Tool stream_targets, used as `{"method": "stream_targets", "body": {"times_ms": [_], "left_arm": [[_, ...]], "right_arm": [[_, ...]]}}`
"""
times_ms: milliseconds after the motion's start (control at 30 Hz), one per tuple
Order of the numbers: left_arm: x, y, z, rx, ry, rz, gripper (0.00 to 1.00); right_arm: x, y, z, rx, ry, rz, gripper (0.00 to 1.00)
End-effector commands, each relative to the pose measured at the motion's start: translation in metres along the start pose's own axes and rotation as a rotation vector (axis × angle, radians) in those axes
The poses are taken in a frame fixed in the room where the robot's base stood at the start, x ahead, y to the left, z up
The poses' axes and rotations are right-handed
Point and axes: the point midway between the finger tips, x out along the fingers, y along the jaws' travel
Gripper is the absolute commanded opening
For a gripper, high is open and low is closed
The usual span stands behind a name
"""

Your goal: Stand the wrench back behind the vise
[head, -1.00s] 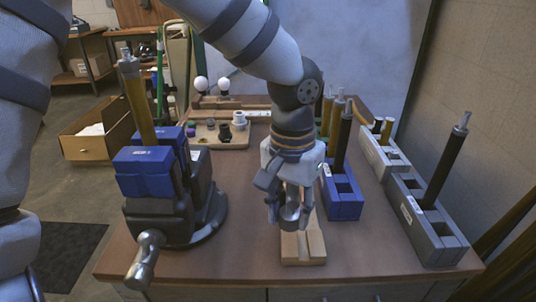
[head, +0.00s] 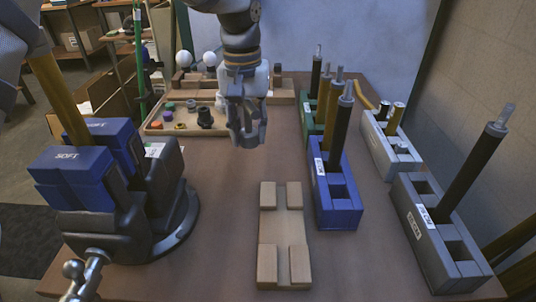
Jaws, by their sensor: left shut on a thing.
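The vise (head: 150,215) stands at the left of the bench, with blue soft jaw covers (head: 85,165) and a handle at its front. A brass-coloured tube (head: 58,98) stands up at its jaws; its top is hidden by an arm link. My left gripper (head: 248,138) points down over the middle back of the bench, right of and beyond the vise. It is shut on a small grey thing that appears to be the wrench; the fingers hide most of it. No other wrench shows. My right gripper is not in view.
An empty wooden cradle (head: 283,240) lies at the front middle. Blue (head: 336,208), green and grey (head: 440,235) racks with upright tubes stand at the right. The bench between vise and cradle is bare.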

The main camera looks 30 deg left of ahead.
Motion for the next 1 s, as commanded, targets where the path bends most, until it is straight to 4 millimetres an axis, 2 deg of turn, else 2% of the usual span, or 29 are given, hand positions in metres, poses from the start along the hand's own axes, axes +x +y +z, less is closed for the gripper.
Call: {"method": "stream_targets", "body": {"times_ms": [33,267,467,800,833,900,1000], "left_arm": [[0.016,0.008,-0.003,0.001,-0.007,-0.003,0.00],[0.035,0.026,-0.011,0.001,0.002,0.001,0.00],[0.068,0.029,-0.012,0.000,0.001,0.001,0.00],[0.072,0.029,-0.013,0.000,0.005,0.002,0.00],[0.072,0.029,-0.012,0.000,0.005,0.002,0.36],[0.072,0.029,-0.012,0.000,0.005,0.002,0.52],[0.072,0.029,-0.012,0.000,0.005,0.002,0.52]], "right_arm": [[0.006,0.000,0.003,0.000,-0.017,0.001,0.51],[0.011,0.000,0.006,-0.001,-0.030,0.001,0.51],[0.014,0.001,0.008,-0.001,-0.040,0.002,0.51],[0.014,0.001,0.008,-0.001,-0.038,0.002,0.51],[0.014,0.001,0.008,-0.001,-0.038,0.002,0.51],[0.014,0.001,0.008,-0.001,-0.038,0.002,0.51],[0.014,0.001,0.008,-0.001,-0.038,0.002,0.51]]}}
